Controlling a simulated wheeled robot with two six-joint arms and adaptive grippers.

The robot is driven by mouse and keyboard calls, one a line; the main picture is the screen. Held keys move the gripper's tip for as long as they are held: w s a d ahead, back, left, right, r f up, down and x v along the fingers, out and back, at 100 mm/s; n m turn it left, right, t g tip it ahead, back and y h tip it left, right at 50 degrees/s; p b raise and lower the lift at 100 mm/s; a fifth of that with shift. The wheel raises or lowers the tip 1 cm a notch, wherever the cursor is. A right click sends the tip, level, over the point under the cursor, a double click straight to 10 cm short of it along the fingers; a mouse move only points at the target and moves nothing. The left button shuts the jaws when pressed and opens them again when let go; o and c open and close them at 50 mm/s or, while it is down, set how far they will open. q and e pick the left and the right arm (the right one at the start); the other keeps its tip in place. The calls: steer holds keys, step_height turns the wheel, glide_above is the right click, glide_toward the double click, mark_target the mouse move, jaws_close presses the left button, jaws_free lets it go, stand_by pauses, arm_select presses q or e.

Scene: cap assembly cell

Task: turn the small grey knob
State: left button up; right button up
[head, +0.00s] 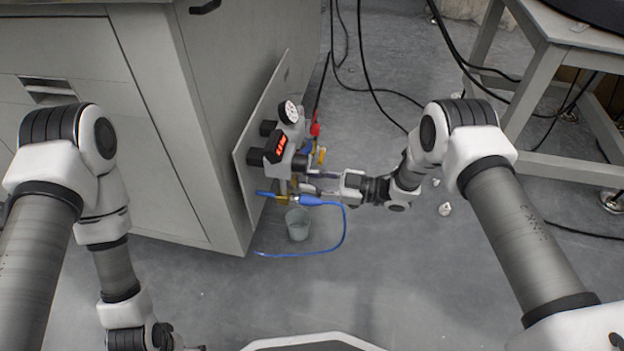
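A device (285,142) with a round white gauge (288,111) and a red lit display (280,145) is mounted on a grey panel (250,125) at the cabinet's side. My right gripper (304,181) reaches in from the right and its fingers are at the device's lower right side, below the display. The small grey knob cannot be made out clearly; the fingers and nearby fittings crowd that spot. I cannot tell if the fingers touch or grip anything. My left arm hangs at the lower left, away from the device, and its fingers are out of the frame.
A blue hose (335,238) loops below the device, beside a small grey cup (298,223) on the floor. The grey cabinet (155,150) fills the left. Black cables (385,92) lie behind. A metal-framed table (545,60) stands at the right. The floor in front is clear.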

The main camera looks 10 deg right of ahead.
steer(key=shift+o, duration=1.3)
steer(key=v, duration=1.2)
